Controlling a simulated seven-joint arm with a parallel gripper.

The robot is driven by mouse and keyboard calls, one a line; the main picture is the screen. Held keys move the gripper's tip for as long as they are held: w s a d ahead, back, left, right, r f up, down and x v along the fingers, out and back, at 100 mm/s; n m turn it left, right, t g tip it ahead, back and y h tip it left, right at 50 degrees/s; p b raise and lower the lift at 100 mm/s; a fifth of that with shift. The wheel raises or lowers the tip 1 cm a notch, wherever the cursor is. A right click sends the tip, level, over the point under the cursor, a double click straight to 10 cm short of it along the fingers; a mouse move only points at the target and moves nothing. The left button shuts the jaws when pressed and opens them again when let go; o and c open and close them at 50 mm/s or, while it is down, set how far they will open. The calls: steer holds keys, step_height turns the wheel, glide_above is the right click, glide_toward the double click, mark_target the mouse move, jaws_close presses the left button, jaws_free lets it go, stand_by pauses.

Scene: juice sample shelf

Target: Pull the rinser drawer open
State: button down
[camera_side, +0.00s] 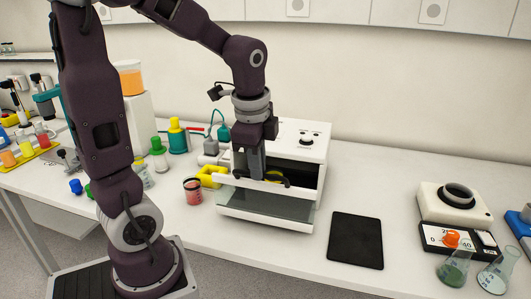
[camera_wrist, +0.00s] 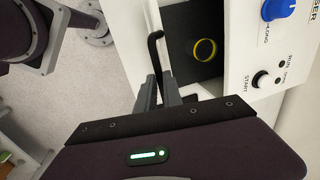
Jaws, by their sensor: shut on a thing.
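A black bar handle (camera_wrist: 154,42) runs along the drawer's front. My gripper (camera_side: 252,181) points down at this front and is shut on the handle; in the wrist view the fingers (camera_wrist: 160,92) close around its near part. The exact grip is partly hidden by the fingers.
Below the drawer is a dark see-through panel (camera_side: 265,203) with a white lower edge. A black mat (camera_side: 356,240) lies to the right. A beaker of red liquid (camera_side: 193,190) and a yellow piece (camera_side: 211,176) stand close on the left.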

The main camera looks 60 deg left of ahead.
steer(key=shift+s+d, duration=1.9)
steer(key=shift+d, duration=0.05)
steer(key=c, duration=1.5)
jaws_free()
steer(key=r, duration=0.4)
steer(key=s+d+r, duration=0.1)
steer(key=r, duration=0.2)
steer(key=s+d+n+t, duration=0.1)
steer(key=s+d+n, duration=0.1)
steer(key=n, duration=0.1)
steer(key=s+d+f+n+t+h, duration=0.1)
steer(key=s+n, duration=0.1)
steer(key=n, duration=0.1)
steer(key=s+d+f+n+t, duration=0.1)
steer(key=s+d+n+t, duration=0.1)
steer(key=n, duration=0.1)
steer(key=shift+s+d+h, duration=0.25)
steer(key=shift+d+h, duration=0.05)
steer(key=shift+d, duration=0.05)
